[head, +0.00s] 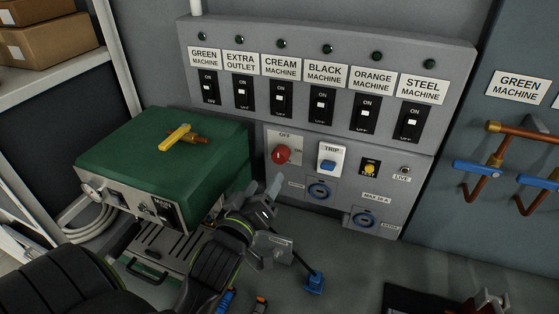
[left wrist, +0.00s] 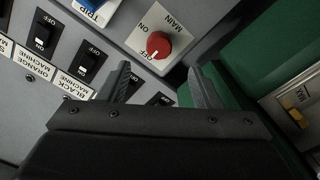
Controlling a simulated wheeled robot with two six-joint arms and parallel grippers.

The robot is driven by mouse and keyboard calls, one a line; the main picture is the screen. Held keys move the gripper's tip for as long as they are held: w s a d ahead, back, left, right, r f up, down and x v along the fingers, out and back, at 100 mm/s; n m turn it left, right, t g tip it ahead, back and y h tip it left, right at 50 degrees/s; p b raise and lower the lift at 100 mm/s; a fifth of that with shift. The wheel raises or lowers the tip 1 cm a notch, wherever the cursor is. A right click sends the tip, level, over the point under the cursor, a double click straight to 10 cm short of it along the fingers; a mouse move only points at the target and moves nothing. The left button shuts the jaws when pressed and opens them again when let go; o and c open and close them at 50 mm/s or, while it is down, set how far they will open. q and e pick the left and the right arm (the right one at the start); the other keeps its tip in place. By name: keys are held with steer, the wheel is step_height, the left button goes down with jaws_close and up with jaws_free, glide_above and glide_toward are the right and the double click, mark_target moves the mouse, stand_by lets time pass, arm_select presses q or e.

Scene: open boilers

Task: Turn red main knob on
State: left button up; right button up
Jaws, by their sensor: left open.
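The red main knob (head: 281,155) sits on a white plate marked OFF at the top and ON at the right, on the lower grey panel. In the left wrist view the knob (left wrist: 158,45) is just beyond my fingertips, and its pale mark faces away from the ON label. My left gripper (head: 265,194) is in front of and slightly below the knob. The open, empty fingers (left wrist: 161,78) are apart from the knob. My right gripper does not show.
A green machine (head: 120,150) with a yellow-handled valve stands close at the left. The trip switch (head: 328,160) and blue sockets (head: 320,190) are right of the knob. Several labelled black switches (head: 320,104) run above. A blue-ended black item (head: 315,283) lies below.

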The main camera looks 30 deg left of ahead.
mark_target(278, 159)
arm_select(q)
steer(key=p+x, duration=0.1)
steer(key=x, duration=0.3)
steer(key=p+x, duration=0.1)
steer(key=x, duration=0.4)
steer(key=shift+r, duration=0.2)
steer(key=shift+w+p, duration=0.35)
steer(key=shift+w, duration=0.15)
steer(key=shift+w+a, duration=0.1)
steer(key=shift+w, duration=0.1)
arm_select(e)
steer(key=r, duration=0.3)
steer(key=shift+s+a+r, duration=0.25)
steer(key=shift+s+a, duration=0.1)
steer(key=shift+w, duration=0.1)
arm_select(q)
steer(key=c, duration=1)
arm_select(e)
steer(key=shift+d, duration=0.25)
